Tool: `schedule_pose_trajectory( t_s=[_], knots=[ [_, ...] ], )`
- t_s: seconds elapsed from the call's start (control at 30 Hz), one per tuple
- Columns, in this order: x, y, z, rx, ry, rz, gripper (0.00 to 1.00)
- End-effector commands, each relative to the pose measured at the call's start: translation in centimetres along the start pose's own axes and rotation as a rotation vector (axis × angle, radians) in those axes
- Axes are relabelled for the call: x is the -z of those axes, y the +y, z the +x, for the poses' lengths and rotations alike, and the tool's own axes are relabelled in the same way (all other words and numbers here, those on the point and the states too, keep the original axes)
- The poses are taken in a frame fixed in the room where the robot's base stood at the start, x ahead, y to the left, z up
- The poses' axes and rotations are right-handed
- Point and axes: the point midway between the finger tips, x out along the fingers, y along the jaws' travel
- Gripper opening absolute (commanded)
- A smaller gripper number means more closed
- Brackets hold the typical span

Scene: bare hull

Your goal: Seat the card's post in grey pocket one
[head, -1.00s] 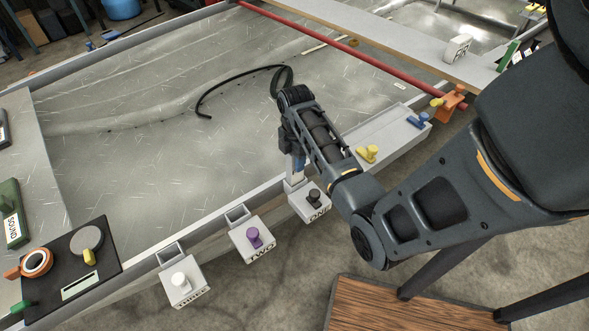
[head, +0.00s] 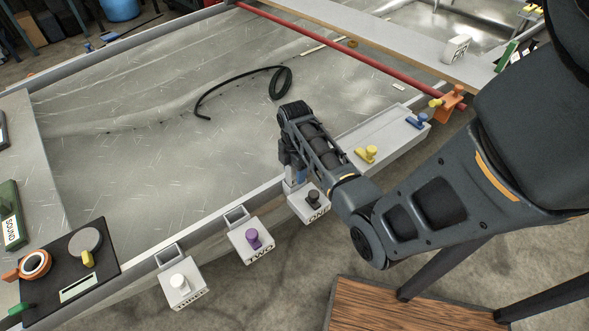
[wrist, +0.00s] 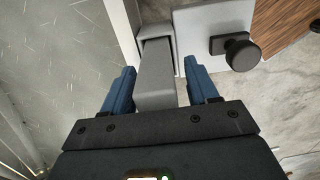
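Grey pocket one is at the front rail, by the white box marked ONE (head: 311,205) with a black knob (head: 313,196). In the wrist view the pocket's grey rim (wrist: 152,31) surrounds a dark slot. A plain grey block (wrist: 156,85), seemingly the card or its post, runs from that slot back between my blue fingers. How deep it sits cannot be told. My gripper (wrist: 160,75) straddles the block; a gap shows at the right finger, and the left finger is very close to it. In the head view my gripper (head: 296,175) points down over the pocket, largely hidden by my arm.
Box TWO (head: 251,242) with a purple knob and box THREE (head: 182,284) with a white knob hang to the left, each with an open square pocket behind. A tray (head: 385,137) with yellow and blue knobs lies right.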

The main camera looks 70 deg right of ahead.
Motion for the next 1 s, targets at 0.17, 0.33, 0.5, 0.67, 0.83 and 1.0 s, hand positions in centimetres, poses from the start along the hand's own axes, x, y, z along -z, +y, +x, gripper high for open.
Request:
schedule_pose_trajectory(
  t_s=[0.17, 0.33, 0.5, 0.67, 0.83, 1.0],
  knots=[
    [0.0, 0.0, 0.0, 0.0, 0.0, 0.0, 0.62],
    [0.0, 0.0, -0.5, -0.001, 0.0, 0.0, 0.62],
    [0.0, 0.1, -2.8, -0.004, -0.001, -0.001, 0.62],
    [0.0, 0.1, -6.2, -0.004, -0.001, -0.001, 0.62],
    [0.0, 0.1, -9.4, -0.004, -0.001, -0.001, 0.62],
    [0.0, 0.1, -11.5, -0.002, -0.001, -0.001, 0.62]
  ],
)
